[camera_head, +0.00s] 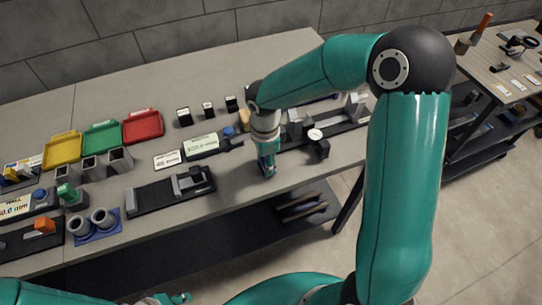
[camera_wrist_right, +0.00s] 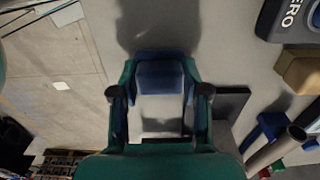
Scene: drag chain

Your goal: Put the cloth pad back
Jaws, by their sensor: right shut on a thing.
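My right gripper (camera_head: 267,168) is over the front part of the grey bench (camera_head: 240,225), just left of the dial gauge stand. In the right wrist view its fingers (camera_wrist_right: 160,105) are closed on the blue cloth pad (camera_wrist_right: 160,77), which sits between the fingertips. In the head view the pad is mostly hidden by the gripper. A dark shadow lies on the bench beyond the pad; whether the pad touches the bench I cannot tell. A teal tip of my left gripper (camera_head: 178,298) shows at the bottom edge; its jaws are not clear.
The caliper (camera_head: 203,146) and a tan block (camera_wrist_right: 302,72) lie close by. The dial gauge (camera_head: 315,135) stands right, a black slide fixture (camera_head: 170,191) left. Yellow (camera_head: 62,150), green (camera_head: 102,138) and red (camera_head: 143,126) trays stand further left. The bench's front edge is near.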

